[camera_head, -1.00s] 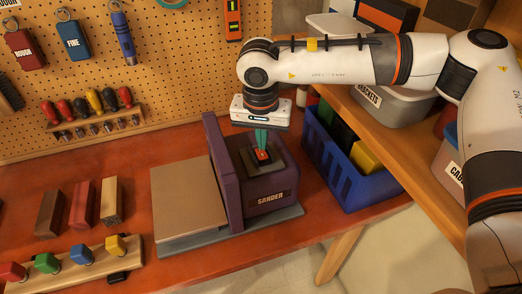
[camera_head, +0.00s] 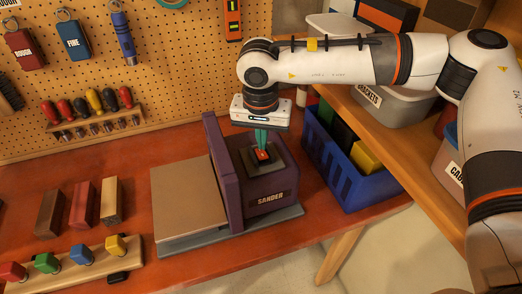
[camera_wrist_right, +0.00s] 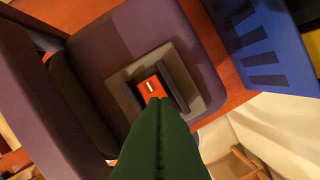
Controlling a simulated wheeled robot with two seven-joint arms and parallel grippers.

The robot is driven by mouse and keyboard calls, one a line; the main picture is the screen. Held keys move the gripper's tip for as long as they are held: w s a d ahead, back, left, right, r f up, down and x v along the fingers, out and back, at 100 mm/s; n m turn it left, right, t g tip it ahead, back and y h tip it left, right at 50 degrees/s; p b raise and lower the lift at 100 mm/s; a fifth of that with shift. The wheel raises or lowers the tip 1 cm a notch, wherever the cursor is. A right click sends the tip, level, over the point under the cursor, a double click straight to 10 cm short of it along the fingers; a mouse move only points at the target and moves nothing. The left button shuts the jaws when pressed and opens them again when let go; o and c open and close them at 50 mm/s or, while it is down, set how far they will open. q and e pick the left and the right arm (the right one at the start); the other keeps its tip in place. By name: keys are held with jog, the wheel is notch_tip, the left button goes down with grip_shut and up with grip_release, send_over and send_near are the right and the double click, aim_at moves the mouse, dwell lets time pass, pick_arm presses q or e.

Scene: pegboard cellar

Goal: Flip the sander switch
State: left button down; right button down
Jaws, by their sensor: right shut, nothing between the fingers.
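The purple sander (camera_head: 270,196) stands on the red-brown workbench, with a flat tan plate (camera_head: 188,200) on its left side. Its red switch (camera_head: 263,155) sits in a dark frame on top; it also shows in the right wrist view (camera_wrist_right: 152,87), with a small white mark. My right gripper (camera_head: 261,148) points straight down at the switch, its green fingers shut together and empty. In the right wrist view the fingertips (camera_wrist_right: 160,100) overlap the near end of the switch; I cannot tell whether they touch it. My left gripper is not in view.
A blue crate (camera_head: 338,170) stands close to the right of the sander. Wooden blocks (camera_head: 82,203) and a rack of colored knobs (camera_head: 80,257) are at the left. A shelf with bins (camera_head: 392,105) is at the right.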

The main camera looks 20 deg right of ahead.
aim_at(262, 155)
jog(key=shift+f+b, duration=1.05)
jog(key=shift+f, duration=0.1)
dwell(0.4)
jog(key=shift+r, duration=0.1)
jog(key=shift+r+p, duration=1.75)
jog(key=shift+r, duration=1.7)
